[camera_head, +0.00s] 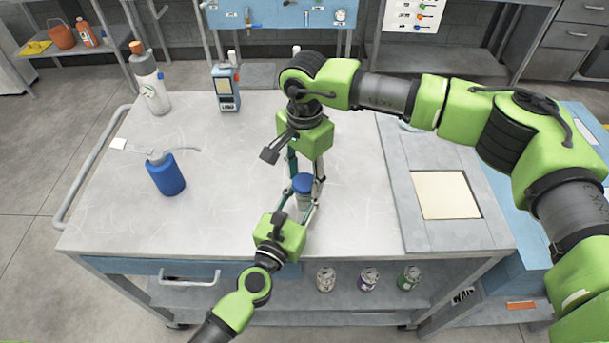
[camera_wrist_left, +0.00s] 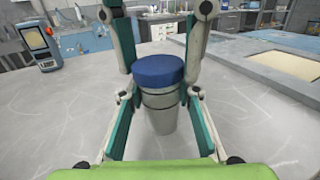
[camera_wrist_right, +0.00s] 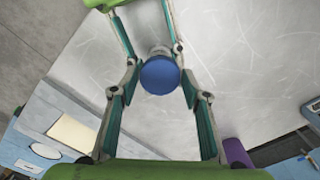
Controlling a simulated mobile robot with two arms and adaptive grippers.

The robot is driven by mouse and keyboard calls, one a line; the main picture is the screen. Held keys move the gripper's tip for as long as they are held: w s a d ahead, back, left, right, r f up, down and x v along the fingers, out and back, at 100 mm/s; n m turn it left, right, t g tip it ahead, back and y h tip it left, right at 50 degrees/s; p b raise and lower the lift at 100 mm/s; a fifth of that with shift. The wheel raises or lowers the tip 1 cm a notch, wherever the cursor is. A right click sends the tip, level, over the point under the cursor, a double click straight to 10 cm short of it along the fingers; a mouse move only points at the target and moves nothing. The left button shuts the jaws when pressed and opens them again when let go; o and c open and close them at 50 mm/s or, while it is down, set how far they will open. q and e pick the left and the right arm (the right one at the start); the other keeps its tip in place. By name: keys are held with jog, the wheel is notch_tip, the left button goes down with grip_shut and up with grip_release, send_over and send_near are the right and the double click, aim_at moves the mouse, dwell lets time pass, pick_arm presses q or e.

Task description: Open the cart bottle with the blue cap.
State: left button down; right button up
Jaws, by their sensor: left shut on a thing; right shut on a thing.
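The cart bottle (camera_head: 303,203) is a small grey bottle standing upright near the middle of the cart top, with its blue cap (camera_head: 303,183) on it. In the left wrist view the blue cap (camera_wrist_left: 158,71) sits on the grey bottle body (camera_wrist_left: 160,118). My left gripper (camera_head: 304,205) comes from the front, shut on the bottle body, one finger on each side. My right gripper (camera_head: 304,180) reaches down from above, its fingers on either side of the cap. In the right wrist view the cap (camera_wrist_right: 160,75) lies between its fingers and hides most of the bottle.
A blue oiler (camera_head: 166,175), a white bottle with an orange top (camera_head: 150,85) and a blue-grey device (camera_head: 226,88) stand on the left of the cart top (camera_head: 220,215). A beige panel (camera_head: 445,195) lies right. Cans (camera_head: 369,278) stand on the lower shelf.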

aim_at(305, 181)
jog(key=shift+r, duration=0.15)
jog(key=shift+r, duration=0.95)
jog(key=shift+r, duration=2.05)
pick_arm(q)
jog(key=c, duration=1.4)
grip_release()
jog(key=shift+c, duration=0.2)
